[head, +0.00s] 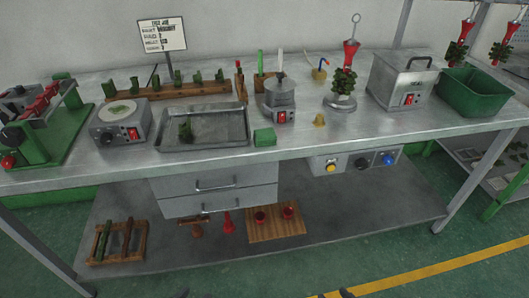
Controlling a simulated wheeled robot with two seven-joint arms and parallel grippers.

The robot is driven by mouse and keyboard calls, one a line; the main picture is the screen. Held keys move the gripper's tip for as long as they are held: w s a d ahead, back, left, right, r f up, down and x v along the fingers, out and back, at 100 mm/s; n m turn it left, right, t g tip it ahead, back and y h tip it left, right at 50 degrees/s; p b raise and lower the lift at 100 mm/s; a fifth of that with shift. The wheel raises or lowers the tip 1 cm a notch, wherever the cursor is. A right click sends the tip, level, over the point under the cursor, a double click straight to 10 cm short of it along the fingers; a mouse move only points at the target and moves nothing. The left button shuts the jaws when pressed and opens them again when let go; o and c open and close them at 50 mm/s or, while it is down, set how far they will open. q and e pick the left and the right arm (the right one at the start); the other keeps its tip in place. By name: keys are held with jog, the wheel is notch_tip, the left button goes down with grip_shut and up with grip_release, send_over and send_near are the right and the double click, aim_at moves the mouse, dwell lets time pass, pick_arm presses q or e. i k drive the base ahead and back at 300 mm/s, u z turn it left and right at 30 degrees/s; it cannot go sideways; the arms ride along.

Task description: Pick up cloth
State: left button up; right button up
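I cannot make out a thing that is clearly a cloth. A small green piece (265,137) lies at the front of the metal bench, just right of the shallow metal tray (203,143); I cannot tell whether it is cloth or a solid block. Only dark tips of my grippers show at the bottom edge of the head view, the left gripper (181,293) left of centre and the right gripper (345,293) right of centre. Both are low, in front of the bench and away from everything on it. Their opening is cut off by the frame.
The bench (360,133) holds a hot plate (120,132), a wax pot (280,105), a red-topped stand (350,55), a steel box (400,85) and a green bin (470,98). Below are drawers (218,186) and a lower shelf (350,205) with wooden racks. Bench front is partly clear.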

aim_at(264, 137)
jog(key=z, duration=2.6)
jog(key=i, duration=0.15)
jog(key=u, duration=1.8)
jog(key=i, duration=0.5)
jog(key=u, duration=1.15)
